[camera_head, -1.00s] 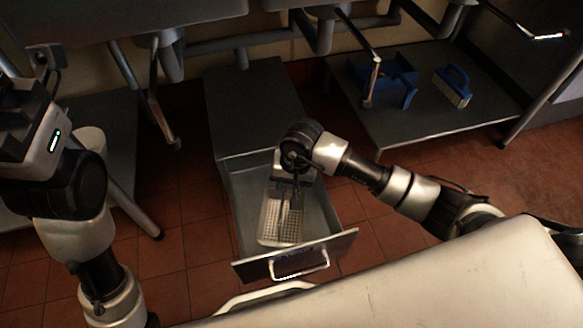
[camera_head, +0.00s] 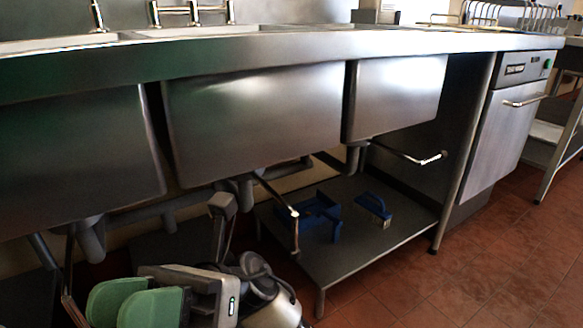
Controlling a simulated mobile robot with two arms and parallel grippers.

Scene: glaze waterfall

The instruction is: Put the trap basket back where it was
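The trap basket and the open drawer are not in view now. My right gripper (camera_head: 135,304) is at the lower left, raised close to the camera, with two green finger pads side by side. The lower ends of the pads are cut off by the picture edge. Nothing shows between them, but I cannot tell how far apart they are. My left gripper is not in view.
A long steel sink counter (camera_head: 255,62) with deep basins runs across the view. A low shelf (camera_head: 345,262) under it holds a blue caddy (camera_head: 318,214) and a blue brush (camera_head: 373,206). A steel dishwasher (camera_head: 505,135) stands at the right. Red tiled floor (camera_head: 450,285) is clear at lower right.

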